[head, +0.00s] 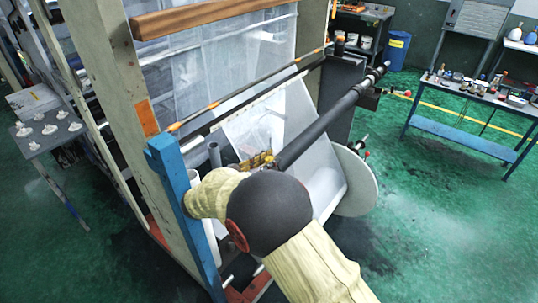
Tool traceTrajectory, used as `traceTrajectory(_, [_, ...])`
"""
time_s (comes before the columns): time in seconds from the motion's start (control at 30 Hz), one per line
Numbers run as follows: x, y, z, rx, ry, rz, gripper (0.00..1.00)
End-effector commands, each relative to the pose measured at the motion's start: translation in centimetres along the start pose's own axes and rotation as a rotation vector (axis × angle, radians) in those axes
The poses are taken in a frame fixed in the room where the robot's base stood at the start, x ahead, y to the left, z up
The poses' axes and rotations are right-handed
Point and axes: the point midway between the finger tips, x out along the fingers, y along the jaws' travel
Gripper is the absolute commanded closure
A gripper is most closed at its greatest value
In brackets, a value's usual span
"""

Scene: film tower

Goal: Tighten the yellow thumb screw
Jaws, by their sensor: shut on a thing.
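My arm reaches in from the lower right in the head view, and its dark joint and cream links cover the near end of the film machine. My gripper is hidden behind the arm. A small yellow, brass-like part (257,160) shows just above the dark joint, beside the dark roller shaft (325,126). I cannot tell whether it is the yellow thumb screw, and no other yellow screw is clear. Any contact between gripper and screw is hidden.
A blue post (182,212) stands close left of my arm. A white disc (355,182) and white film sheet (262,130) are beyond it. A workbench (470,92) with small items stands at the right, and a small table (50,132) at the left. Green floor is open at the lower right.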

Motion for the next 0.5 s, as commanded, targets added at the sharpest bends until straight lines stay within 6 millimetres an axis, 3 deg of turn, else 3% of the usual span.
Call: traceTrajectory(0.5, [0.05, 0.00, -0.03, 0.002, 0.000, 0.141, 1.00])
